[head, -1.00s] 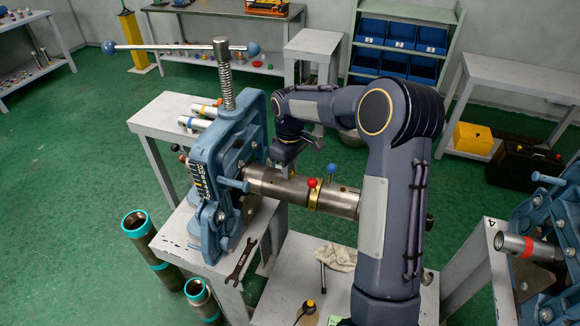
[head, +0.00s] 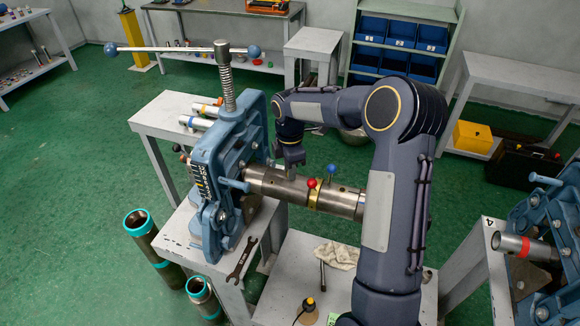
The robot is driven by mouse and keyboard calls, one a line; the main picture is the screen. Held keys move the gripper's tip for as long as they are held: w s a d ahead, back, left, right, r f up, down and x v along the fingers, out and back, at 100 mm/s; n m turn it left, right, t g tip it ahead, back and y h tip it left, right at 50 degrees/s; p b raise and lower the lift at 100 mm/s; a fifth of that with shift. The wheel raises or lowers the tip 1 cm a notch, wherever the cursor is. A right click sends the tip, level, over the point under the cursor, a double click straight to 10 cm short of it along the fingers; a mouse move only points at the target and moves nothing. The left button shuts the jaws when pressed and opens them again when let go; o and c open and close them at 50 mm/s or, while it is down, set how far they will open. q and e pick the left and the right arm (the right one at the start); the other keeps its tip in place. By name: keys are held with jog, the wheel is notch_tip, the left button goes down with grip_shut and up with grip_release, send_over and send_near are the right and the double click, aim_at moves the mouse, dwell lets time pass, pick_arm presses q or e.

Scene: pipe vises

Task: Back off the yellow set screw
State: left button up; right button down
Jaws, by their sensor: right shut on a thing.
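A steel pipe (head: 270,183) is clamped in the blue vise (head: 213,160) and sticks out to the right. A brass collar (head: 315,195) sits around it, with a red-knobbed screw (head: 312,183) and a blue-knobbed screw (head: 332,169) on or near it. My right gripper (head: 293,167) points down at the top of the pipe, left of the red knob. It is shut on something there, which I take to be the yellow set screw. The fingers hide the screw, so its yellow head does not show. My left gripper is not in view.
The vise's long handle (head: 165,48) reaches across above it. A wrench (head: 241,260) lies at the bench's front edge. Another vise (head: 545,235) with a red-banded pipe (head: 508,244) stands at the right.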

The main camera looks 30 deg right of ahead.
jog(key=n, duration=0.4)
jog(key=shift+s+f+n+p, duration=0.2)
jog(key=shift+f+n+p, duration=0.05)
jog(key=shift+n+p, duration=0.15)
dwell(0.4)
jog(key=c, duration=1.3)
grip_release()
jog(key=shift+w+r, duration=0.1)
jog(key=shift+r, duration=0.25)
notch_tip(320, 180, up, 7)
jog(key=shift+r+b, duration=0.15)
jog(key=shift+b, duration=0.35)
